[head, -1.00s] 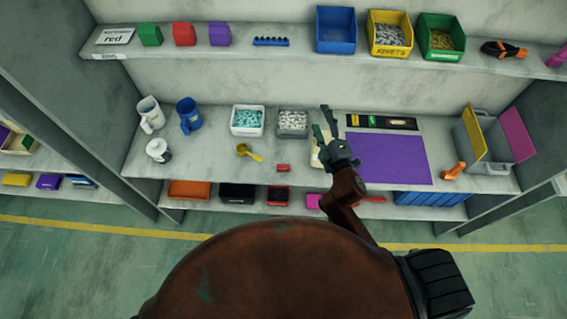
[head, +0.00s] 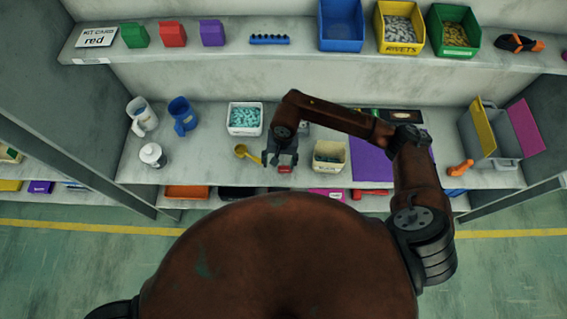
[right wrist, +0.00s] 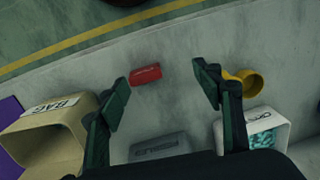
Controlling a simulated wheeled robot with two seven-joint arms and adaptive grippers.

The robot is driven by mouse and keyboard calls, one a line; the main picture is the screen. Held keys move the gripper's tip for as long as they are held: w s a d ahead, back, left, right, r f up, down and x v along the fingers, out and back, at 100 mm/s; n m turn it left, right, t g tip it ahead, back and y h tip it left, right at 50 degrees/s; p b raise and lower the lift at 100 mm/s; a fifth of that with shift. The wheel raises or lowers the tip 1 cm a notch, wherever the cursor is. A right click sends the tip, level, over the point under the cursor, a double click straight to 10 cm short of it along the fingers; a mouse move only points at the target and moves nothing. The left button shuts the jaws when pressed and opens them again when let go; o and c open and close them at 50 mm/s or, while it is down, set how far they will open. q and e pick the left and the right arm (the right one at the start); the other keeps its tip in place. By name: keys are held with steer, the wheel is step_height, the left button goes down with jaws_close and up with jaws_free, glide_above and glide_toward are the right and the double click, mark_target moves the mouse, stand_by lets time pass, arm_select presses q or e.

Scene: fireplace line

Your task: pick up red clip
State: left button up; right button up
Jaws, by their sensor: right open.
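The red clip (head: 284,169) is a small red block lying on the grey worktop near its front edge. In the right wrist view the red clip (right wrist: 145,75) lies between and beyond my open fingers, nearer the left finger. My right gripper (head: 281,160) is open and empty, pointing down close above the clip; its fingers also show in the right wrist view (right wrist: 160,92). I cannot tell its exact height above the clip. My left gripper is not in view.
A yellow scoop (head: 247,153) lies just left of the clip. A cream bin (head: 329,156) stands to the right, beside a purple mat (head: 368,166). A white bin of teal pieces (head: 245,119) stands behind. A grey bin (right wrist: 160,147) is near my fingers.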

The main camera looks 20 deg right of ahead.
mark_target(285, 169)
steer(key=d, duration=0.2)
steer(key=w+h, duration=0.1)
steer(key=shift+w+d+f, duration=0.1)
steer(key=shift+d+f, duration=0.3)
steer(key=shift+f, duration=0.85)
step_height(285, 169, down, 4)
steer(key=shift+a+f+p, duration=0.1)
steer(key=shift+f+p, duration=0.05)
steer(key=shift+p, duration=0.6)
steer(key=shift+f, duration=0.55)
steer(key=shift+c, duration=0.7)
steer(key=c, duration=0.8)
